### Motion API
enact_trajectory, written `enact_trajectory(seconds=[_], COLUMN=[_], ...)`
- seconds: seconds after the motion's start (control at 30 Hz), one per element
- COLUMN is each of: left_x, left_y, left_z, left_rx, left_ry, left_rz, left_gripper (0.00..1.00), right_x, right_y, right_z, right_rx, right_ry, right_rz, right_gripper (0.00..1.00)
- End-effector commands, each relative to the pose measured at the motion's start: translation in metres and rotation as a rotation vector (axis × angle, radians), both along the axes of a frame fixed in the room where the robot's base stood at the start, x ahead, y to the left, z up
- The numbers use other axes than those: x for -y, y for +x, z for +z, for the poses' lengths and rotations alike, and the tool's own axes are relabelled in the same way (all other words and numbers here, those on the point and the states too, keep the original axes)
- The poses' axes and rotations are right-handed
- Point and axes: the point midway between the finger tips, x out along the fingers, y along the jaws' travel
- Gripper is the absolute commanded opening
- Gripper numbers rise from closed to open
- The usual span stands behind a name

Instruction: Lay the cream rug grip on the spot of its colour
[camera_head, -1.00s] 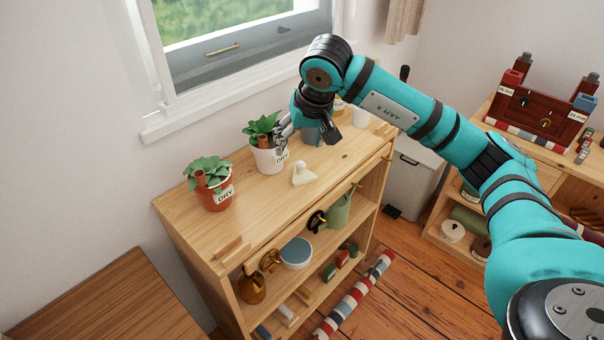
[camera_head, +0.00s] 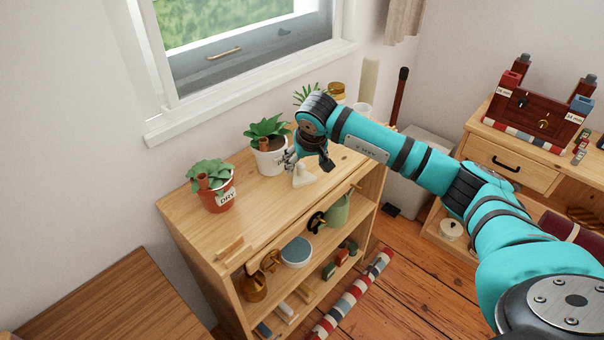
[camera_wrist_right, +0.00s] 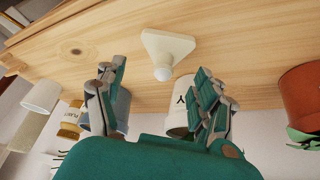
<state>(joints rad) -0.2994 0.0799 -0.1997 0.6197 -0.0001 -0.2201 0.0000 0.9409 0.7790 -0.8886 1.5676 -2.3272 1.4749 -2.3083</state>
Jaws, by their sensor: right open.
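The cream rug grip (camera_head: 304,177), a triangular plate with a round knob, sits on the wooden shelf top in front of the white pot. It also shows in the right wrist view (camera_wrist_right: 168,47), just beyond my fingers. My right gripper (camera_head: 309,163) is open and empty, low over the shelf top, right by the rug grip. In the wrist view its two fingers (camera_wrist_right: 160,80) stand apart, with the knob between their lines. I cannot tell whether they touch it. No cream spot can be made out. My left gripper is not in view.
A white pot (camera_head: 270,160) stands close behind the gripper, and a terracotta pot labelled DRY (camera_head: 218,199) stands to the left. A small wooden block (camera_head: 230,249) lies at the shelf's front left. Clear shelf top (camera_head: 262,205) lies between them. A striped roll (camera_head: 350,295) lies on the floor.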

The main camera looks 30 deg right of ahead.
Motion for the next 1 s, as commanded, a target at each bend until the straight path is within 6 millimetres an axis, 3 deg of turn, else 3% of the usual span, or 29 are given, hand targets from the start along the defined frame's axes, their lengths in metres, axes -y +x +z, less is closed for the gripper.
enact_trajectory(seconds=[0.13,0.3,0.57,1.0], left_x=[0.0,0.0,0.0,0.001], left_y=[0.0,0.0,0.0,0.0], left_z=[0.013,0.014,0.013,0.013], left_rx=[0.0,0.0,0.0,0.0], left_ry=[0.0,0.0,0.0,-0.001], left_rz=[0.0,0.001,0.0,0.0], left_gripper=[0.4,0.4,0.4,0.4], right_x=[0.0,0.002,0.004,0.004], right_y=[0.009,0.017,0.018,0.018], right_z=[-0.02,-0.037,-0.04,-0.039], right_rx=[-0.008,-0.003,-0.002,-0.002], right_ry=[0.004,0.003,0.001,0.001], right_rz=[-0.001,0.0,0.0,0.0], right_gripper=[0.7,0.7,0.69,0.13])
